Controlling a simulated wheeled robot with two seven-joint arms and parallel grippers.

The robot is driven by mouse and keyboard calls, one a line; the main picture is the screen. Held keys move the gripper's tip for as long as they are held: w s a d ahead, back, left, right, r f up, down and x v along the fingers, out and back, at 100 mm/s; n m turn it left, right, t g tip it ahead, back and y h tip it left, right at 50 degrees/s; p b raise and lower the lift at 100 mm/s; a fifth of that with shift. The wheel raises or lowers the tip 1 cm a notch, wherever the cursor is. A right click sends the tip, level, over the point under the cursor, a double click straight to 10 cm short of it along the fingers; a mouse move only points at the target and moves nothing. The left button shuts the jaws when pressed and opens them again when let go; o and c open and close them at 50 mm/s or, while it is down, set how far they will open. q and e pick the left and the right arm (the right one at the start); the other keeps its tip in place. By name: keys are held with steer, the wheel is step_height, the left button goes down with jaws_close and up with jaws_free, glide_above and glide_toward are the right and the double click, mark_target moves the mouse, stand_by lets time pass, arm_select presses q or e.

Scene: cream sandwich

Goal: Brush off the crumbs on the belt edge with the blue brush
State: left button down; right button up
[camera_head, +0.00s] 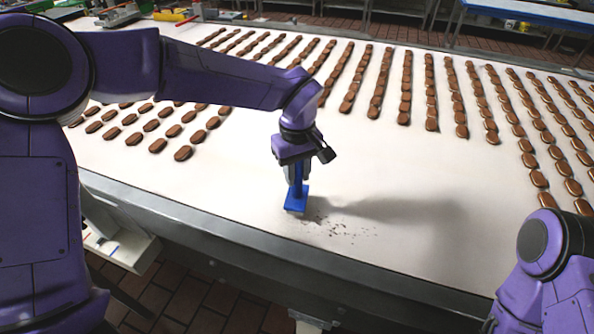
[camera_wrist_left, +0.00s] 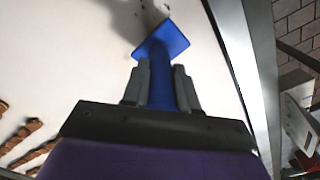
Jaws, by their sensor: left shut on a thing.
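The blue brush (camera_head: 297,198) is upright in my left gripper (camera_head: 297,172), its wide head at the belt surface near the front edge. I cannot tell if the bristles touch the belt. In the left wrist view my left gripper (camera_wrist_left: 161,88) is shut around the brush handle, with the blue brush head (camera_wrist_left: 165,40) beyond the fingertips. Dark crumbs (camera_head: 338,230) lie scattered on the white belt (camera_head: 240,190) just right of the brush. Some crumbs (camera_wrist_left: 150,14) also show past the brush head in the left wrist view. My right gripper is not in view; only part of the right arm shows.
Rows of brown cream sandwiches (camera_head: 375,85) cover the far and right belt, with more sandwiches (camera_head: 183,153) at the left. A metal rail (camera_head: 260,258) runs along the belt's front edge. A white tray-like part (camera_head: 120,240) sits below it. Belt around the crumbs is clear.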

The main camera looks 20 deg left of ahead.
arm_select(q)
steer(key=shift+s+f, duration=0.15)
steer(key=shift+s, duration=0.05)
steer(key=shift+f, duration=0.1)
steer(key=shift+w+f, duration=0.1)
steer(key=shift+f, duration=0.2)
steer(key=shift+d+f, duration=0.1)
steer(key=shift+f, duration=0.2)
